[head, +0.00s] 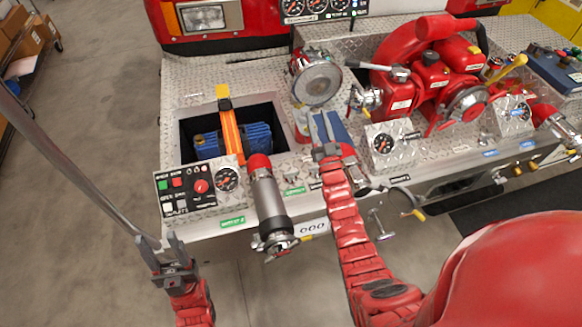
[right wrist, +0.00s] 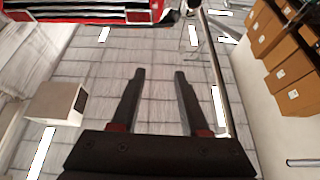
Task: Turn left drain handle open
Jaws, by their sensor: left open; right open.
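Small handles hang at the bumper's front edge: a chrome T-shaped handle (head: 380,223) and a yellow-tipped lever (head: 413,213) to its right. Neither has a readable label, so I cannot tell which is the left drain handle. My left gripper (head: 158,241) is open and empty in front of the bumper's left corner, apart from these handles. My right gripper (head: 324,116) is open above the bumper deck, by a blue part, up and left of the handles. Its two open fingers also show in the right wrist view (right wrist: 157,75), with nothing between them.
A red pump (head: 435,75) stands on the deck at right. A capped pipe (head: 270,205) projects forward beside the control panel (head: 188,190). An open bin (head: 180,135) holds a blue item and an orange bar. A long grey pole (head: 75,160) is near my left gripper.

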